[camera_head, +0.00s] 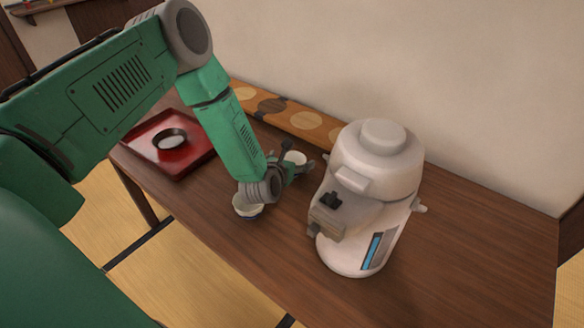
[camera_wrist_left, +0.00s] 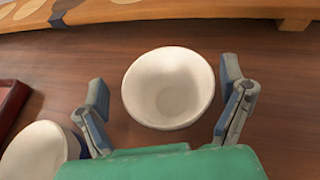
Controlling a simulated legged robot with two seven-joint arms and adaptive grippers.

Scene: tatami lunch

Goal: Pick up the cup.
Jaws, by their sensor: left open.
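A white cup (camera_head: 295,157) stands on the wooden table near the wall side. In the left wrist view this cup (camera_wrist_left: 168,88) shows from above, its open mouth up, between the two spread fingers. My left gripper (camera_head: 289,170) is open around it, with a visible gap between each finger and the cup (camera_wrist_left: 164,80). A second white cup (camera_head: 248,208) stands nearer the front edge, partly behind my left wrist; it also shows at the lower left of the left wrist view (camera_wrist_left: 35,152). My right gripper is not in view.
A white appliance (camera_head: 375,160) stands close to the right of the gripper. A red tray (camera_head: 192,160) with a dark-rimmed bowl (camera_head: 171,139) lies at the left. A patterned wooden strip (camera_head: 300,121) runs along the wall. The table's right end (camera_head: 480,235) is clear.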

